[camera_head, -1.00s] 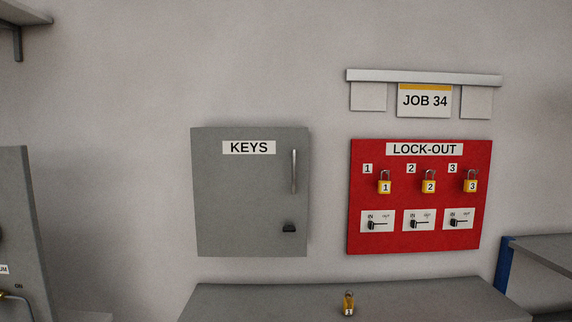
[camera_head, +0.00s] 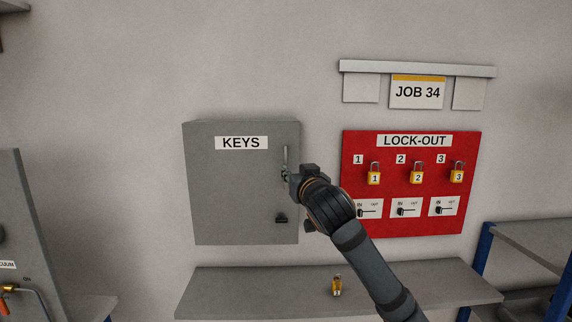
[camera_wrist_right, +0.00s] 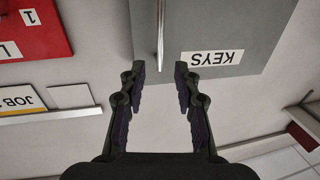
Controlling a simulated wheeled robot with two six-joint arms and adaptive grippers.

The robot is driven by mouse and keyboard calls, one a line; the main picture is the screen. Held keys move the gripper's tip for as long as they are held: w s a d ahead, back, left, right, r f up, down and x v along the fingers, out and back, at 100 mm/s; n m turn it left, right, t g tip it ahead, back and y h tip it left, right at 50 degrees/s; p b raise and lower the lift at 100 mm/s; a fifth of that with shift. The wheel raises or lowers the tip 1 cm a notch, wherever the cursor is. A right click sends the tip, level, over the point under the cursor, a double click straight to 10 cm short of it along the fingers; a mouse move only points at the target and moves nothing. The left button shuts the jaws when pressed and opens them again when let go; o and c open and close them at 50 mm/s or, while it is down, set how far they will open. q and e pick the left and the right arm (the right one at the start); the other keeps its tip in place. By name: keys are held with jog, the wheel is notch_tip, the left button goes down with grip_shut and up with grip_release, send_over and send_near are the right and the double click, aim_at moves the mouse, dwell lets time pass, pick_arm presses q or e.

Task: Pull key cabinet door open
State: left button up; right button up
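The grey key cabinet (camera_head: 225,190) hangs on the wall with its door shut, under a KEYS label (camera_head: 241,143). Its upright metal handle (camera_head: 286,156) is near the door's right edge, with a black latch (camera_head: 281,219) lower down. My right gripper (camera_head: 287,176) is at the handle and hides its lower part. In the right wrist view my right gripper (camera_wrist_right: 159,76) is open, and the handle (camera_wrist_right: 160,35) runs up from between its fingertips. Whether a finger touches it I cannot tell. My left gripper is not in view.
A red lock-out board (camera_head: 415,220) with several yellow padlocks hangs right of the cabinet, partly behind my right arm. A grey shelf (camera_head: 250,285) below holds a loose brass padlock (camera_head: 337,285). A grey panel (camera_head: 25,220) stands at the left. The wall in front of the cabinet's left side is clear.

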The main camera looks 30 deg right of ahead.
aim_at(286, 164)
jog(key=p+x, duration=0.5)
jog(key=x, duration=0.5)
jog(key=shift+w+d+f+p, duration=0.1)
jog(key=shift+w+f+p, duration=0.05)
jog(key=shift+w+p, duration=0.2)
jog(key=shift+f, duration=0.1)
grip_shut()
